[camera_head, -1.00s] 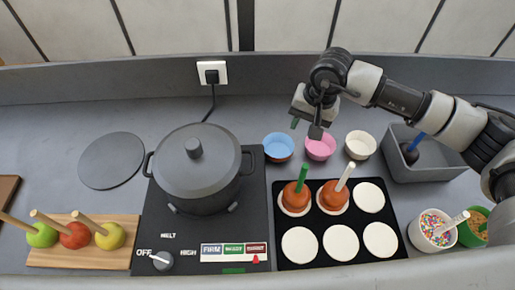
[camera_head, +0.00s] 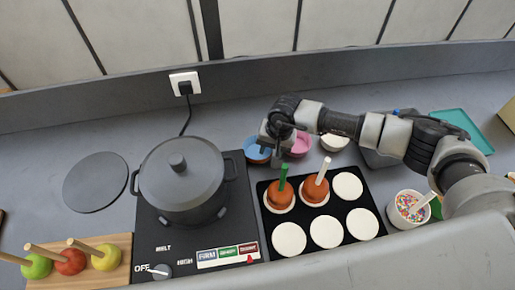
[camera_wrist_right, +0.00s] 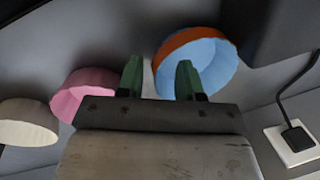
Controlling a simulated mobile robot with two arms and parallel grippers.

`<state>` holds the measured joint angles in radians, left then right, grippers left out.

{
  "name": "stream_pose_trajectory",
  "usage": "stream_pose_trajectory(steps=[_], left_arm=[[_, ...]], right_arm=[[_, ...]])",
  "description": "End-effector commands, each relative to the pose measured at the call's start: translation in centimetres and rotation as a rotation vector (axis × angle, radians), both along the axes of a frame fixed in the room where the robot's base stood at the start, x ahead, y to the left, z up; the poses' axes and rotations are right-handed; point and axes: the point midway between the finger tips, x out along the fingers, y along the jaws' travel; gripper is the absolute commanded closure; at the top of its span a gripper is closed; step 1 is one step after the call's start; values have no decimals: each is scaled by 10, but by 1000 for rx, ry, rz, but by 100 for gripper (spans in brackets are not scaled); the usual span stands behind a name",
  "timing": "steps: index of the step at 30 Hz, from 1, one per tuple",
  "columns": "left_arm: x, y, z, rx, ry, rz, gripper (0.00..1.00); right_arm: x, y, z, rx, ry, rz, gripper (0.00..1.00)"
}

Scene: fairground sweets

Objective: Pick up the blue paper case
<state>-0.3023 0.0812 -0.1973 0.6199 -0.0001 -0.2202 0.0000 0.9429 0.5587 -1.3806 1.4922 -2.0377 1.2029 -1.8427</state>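The blue paper case (camera_head: 256,152) stands on the grey counter behind the black tray, right of the stove. It is blue inside with an orange-brown outer side, and my right gripper partly covers it in the head view. My right gripper (camera_head: 274,150) is over or beside its right part. In the right wrist view, the two green fingers of the gripper (camera_wrist_right: 158,72) are apart with nothing held between them. One finger overlaps the rim of the blue case (camera_wrist_right: 208,62); whether it touches I cannot tell. My left gripper is not in view.
A pink case (camera_head: 299,146) and a cream case (camera_head: 335,142) stand right of the blue one. In front is the black tray (camera_head: 309,208) with white discs and two sticked apples. The pot (camera_head: 185,181) is left. A grey bin (camera_head: 377,158) is partly behind my arm.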

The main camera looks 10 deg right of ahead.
Motion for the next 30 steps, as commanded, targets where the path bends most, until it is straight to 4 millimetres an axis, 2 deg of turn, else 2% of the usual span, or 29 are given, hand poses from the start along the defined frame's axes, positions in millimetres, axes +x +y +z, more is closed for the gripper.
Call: stream_pose_trajectory(steps=[8, 15, 30], left_arm=[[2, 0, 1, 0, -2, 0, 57], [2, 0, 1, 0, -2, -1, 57], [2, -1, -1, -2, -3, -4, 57]], right_arm=[[0, 1, -5, 1, -1, 1, 64], [0, 1, -4, 1, 0, 0, 99], [0, 1, -3, 0, -1, 1, 100]])
